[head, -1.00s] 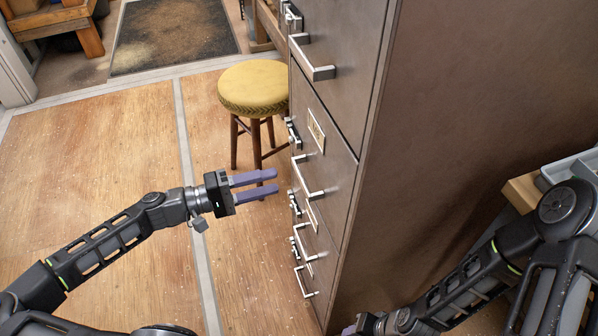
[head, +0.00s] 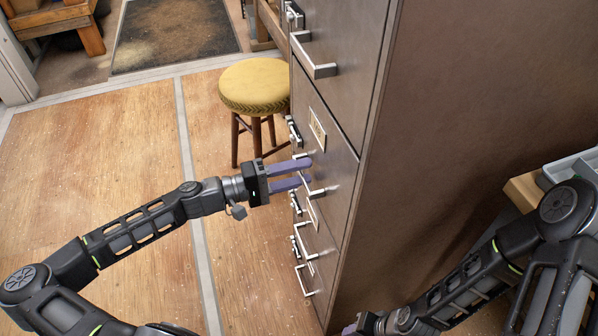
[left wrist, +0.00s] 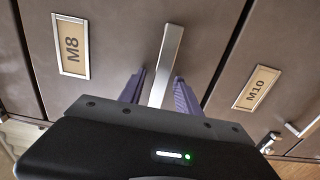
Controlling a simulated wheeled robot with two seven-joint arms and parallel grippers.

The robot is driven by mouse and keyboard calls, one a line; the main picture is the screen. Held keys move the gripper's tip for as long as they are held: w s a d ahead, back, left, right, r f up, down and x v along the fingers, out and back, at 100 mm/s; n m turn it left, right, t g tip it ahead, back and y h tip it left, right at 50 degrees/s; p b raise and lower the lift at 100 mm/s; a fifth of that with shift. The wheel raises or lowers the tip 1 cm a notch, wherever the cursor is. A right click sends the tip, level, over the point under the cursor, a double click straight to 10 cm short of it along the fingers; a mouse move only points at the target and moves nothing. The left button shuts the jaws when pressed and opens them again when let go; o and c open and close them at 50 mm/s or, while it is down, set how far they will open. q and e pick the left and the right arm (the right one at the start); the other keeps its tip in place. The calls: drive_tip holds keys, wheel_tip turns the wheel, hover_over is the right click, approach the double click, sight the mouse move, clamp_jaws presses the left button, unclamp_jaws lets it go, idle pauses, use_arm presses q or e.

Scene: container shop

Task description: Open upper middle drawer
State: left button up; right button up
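A brown metal cabinet (head: 440,120) stands at the right with a column of drawers, all looking shut. My left gripper (head: 307,172) is open at the bar handle (head: 318,192) of a middle drawer (head: 338,180). In the left wrist view the silver handle (left wrist: 168,60) lies between the two purple fingers (left wrist: 160,92), with a gap on each side. That drawer carries the label M8 (left wrist: 71,47). My right gripper (head: 352,327) is low by the cabinet's bottom edge, mostly cut off, so its opening is hidden.
Another handle (head: 314,58) sits above and more handles (head: 305,282) below. The neighbouring drawer is labelled M10 (left wrist: 257,88). A stool with a yellow seat (head: 254,85) stands just behind my left gripper. The wooden floor (head: 100,160) at the left is clear.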

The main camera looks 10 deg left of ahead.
use_arm(q)
clamp_jaws()
idle(1.3)
